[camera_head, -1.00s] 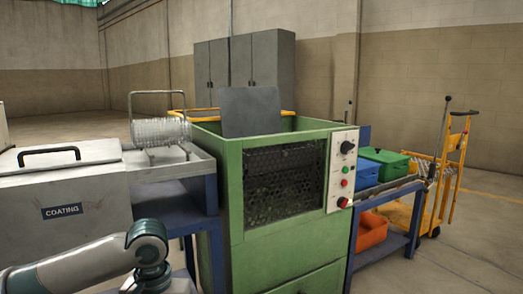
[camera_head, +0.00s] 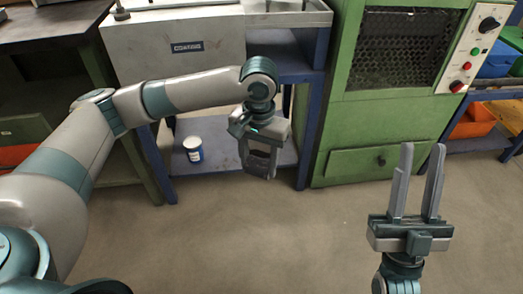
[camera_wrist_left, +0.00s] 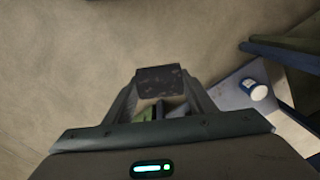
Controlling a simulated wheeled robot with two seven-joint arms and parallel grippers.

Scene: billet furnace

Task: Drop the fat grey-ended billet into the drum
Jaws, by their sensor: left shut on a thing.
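My left gripper (camera_head: 258,168) hangs in front of the blue bench, left of the green machine, pointing down. In the left wrist view its fingers (camera_wrist_left: 160,100) are shut on a dark, blocky billet (camera_wrist_left: 160,82). One dark, mottled end face of the billet shows there; its colour marking is not clear. In the head view the billet is mostly hidden between the fingers. My right gripper (camera_head: 420,180) is at the lower right, fingers apart and empty, pointing up the picture. I cannot make out a drum in the current views.
The green machine (camera_head: 385,115) has a mesh window, a drawer and a control panel (camera_head: 478,45). A grey coating box (camera_head: 175,50) stands on the left. A white-and-blue can (camera_head: 193,149) sits on the bench's lower shelf (camera_head: 225,180). The floor in front is clear.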

